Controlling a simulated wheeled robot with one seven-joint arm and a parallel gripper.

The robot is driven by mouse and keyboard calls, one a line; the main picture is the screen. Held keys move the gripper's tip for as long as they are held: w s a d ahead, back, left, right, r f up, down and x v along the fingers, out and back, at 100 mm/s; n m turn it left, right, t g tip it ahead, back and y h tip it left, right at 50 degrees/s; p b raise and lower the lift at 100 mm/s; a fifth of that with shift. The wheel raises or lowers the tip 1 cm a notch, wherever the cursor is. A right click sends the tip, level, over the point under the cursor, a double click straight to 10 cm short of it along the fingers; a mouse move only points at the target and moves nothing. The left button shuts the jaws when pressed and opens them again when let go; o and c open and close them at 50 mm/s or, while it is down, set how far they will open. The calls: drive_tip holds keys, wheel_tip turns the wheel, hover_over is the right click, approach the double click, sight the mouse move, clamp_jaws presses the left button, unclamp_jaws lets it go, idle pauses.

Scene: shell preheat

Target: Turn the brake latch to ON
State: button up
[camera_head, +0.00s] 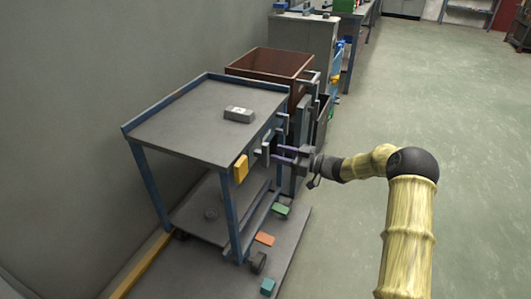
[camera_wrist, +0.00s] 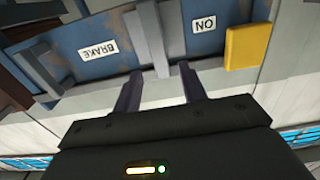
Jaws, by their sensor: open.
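The cart's blue side panel (camera_wrist: 108,55) shows in the wrist view with a white BRAKE label (camera_wrist: 98,48) on the left and a white ON label (camera_wrist: 203,24) on the right. A grey upright bar, apparently the brake latch (camera_wrist: 154,38), stands between the labels. My gripper (camera_wrist: 160,74) is open, with one finger on either side of the latch's near end. I cannot tell whether the fingers touch it. In the head view my gripper (camera_head: 278,153) reaches the cart's right side from the right, and the latch is small and partly hidden there.
A yellow block (camera_head: 241,168) is on the cart's side beside the panel. A small grey box (camera_head: 239,115) lies on the cart top (camera_head: 185,128). Several coloured blocks lie on the floor plate below. A brown bin (camera_head: 270,62) stands behind. Floor to the right is clear.

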sight(268, 150)
drive_tip(key=b+x, duration=0.1)
drive_tip(key=x, duration=0.5)
clamp_jaws()
